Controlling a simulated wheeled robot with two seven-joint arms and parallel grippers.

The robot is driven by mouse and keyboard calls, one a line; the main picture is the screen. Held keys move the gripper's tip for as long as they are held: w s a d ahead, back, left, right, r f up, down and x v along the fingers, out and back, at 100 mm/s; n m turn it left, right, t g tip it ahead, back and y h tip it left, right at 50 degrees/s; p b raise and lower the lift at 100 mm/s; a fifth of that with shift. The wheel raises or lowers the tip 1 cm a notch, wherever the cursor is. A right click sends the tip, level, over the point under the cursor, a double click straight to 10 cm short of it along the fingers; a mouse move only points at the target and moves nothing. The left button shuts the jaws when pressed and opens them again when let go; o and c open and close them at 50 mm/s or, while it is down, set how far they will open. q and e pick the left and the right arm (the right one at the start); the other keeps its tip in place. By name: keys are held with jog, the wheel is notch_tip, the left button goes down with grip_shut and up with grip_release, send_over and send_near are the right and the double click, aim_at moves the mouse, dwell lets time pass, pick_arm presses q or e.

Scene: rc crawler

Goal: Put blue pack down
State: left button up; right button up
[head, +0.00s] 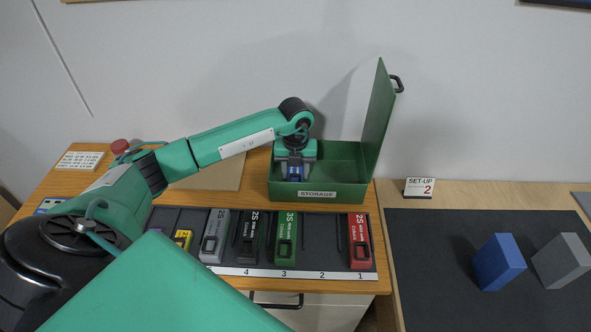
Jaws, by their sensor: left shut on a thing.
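My left gripper (295,164) points down inside the open green storage box (345,178), at its left end. It is shut on a small blue pack (295,174), which is partly hidden by the fingers and the box's front wall. I cannot tell whether the pack touches the box floor. The box's lid (379,115) stands up on the right side. My right gripper is not in view.
In front, a dark tray (322,262) holds a red pack (359,241), a green pack (286,238), a black pack (250,237) and a grey pack (215,236); slot 2 is empty. On the right mat (430,270) stand a blue block (497,262) and a grey block (562,261).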

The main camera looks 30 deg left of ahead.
aim_at(296, 171)
pick_arm(q)
jog(key=o, duration=1.1)
jog(key=shift+c, duration=0.2)
jog(key=shift+o, duration=0.6)
jog(key=shift+r, duration=0.25)
notch_tip(296, 171, up, 12)
jog(key=b, duration=0.3)
